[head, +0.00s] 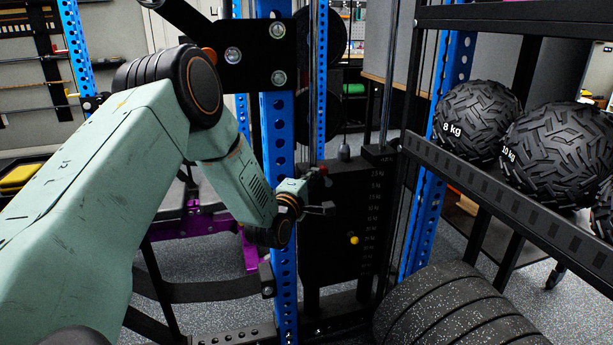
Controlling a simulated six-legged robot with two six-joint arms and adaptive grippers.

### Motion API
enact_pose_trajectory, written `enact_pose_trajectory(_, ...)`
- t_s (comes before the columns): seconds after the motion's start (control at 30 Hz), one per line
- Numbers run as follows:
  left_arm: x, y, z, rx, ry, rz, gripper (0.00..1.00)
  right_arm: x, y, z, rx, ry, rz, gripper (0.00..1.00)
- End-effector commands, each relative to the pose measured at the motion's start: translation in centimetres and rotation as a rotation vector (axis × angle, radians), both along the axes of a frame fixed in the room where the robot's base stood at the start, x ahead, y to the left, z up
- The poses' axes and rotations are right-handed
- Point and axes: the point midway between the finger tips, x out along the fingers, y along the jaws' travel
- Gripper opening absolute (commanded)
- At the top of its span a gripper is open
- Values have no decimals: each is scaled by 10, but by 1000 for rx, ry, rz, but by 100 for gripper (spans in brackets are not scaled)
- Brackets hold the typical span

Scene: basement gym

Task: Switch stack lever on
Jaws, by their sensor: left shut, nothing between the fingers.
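The black weight stack (340,228) stands upright behind the blue perforated post, with weight numbers down its right side and a yellow knob (354,240) on its front. A small dark red piece (322,170) shows at the stack's upper left edge; I cannot tell for sure whether it is the stack lever. My left gripper (325,198) is shut and empty, in front of the stack's upper left part, just below the red piece. Whether it touches anything is unclear. The wrist covers part of the blue post. My right gripper is not in view.
A black rack on the right holds textured balls (476,122) marked in kg. Thick black weight plates (450,310) stand on the floor at the lower right. Blue posts (284,285) and a purple frame (250,248) stand close to my left arm.

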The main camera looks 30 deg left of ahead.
Motion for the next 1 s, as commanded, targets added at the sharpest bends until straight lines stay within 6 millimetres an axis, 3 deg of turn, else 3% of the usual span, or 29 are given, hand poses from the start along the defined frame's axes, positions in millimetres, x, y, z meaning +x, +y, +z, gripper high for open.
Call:
enact_pose_trajectory(0.03, 2, -2, 10, 25, 28, -2, 0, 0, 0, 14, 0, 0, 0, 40)
enact_pose_trajectory(0.5, 25, -22, 29, 297, 346, -3, 0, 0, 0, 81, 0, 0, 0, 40)
enact_pose_trajectory(0.8, 42, -37, 34, 476, 558, -3, 0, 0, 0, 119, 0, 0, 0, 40)
enact_pose_trajectory(1.0, 50, -44, 32, 574, 674, -3, 0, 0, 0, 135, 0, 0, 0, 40)
